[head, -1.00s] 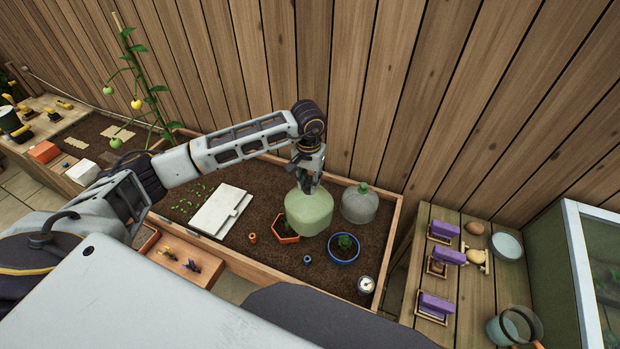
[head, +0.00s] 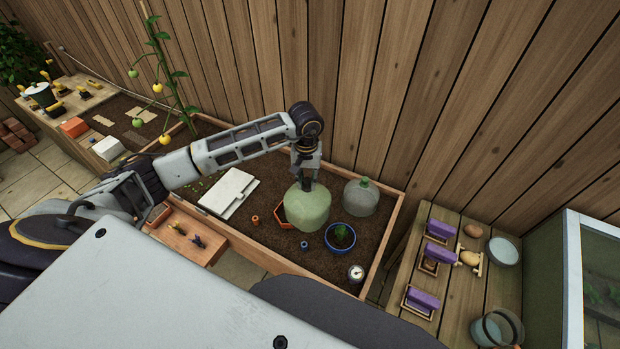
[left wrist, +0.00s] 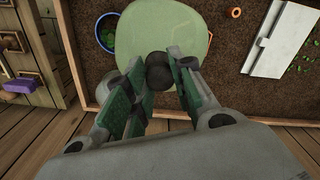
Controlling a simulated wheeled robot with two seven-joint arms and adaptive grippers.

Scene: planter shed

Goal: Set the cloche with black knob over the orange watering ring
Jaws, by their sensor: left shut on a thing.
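The pale green cloche with black knob (head: 306,208) hangs upright from my left gripper (head: 306,183). In the left wrist view the gripper (left wrist: 159,75) is shut on the dark knob (left wrist: 158,77), with the green dome (left wrist: 152,25) beyond it. The orange watering ring (head: 282,214) lies on the soil. The cloche hides much of it, and its left part shows beside the dome. In the left wrist view only a thin orange edge shows beside the dome. I cannot tell how high the cloche's rim is. My right gripper is not in view.
A blue ring with a plant (head: 340,237) lies right of the cloche. A clear cloche with green knob (head: 361,199) stands behind right. A white board (head: 229,194), small orange pot (head: 255,220) and round gauge (head: 356,273) are in the wooden bed (head: 385,240). A slatted bench stands right.

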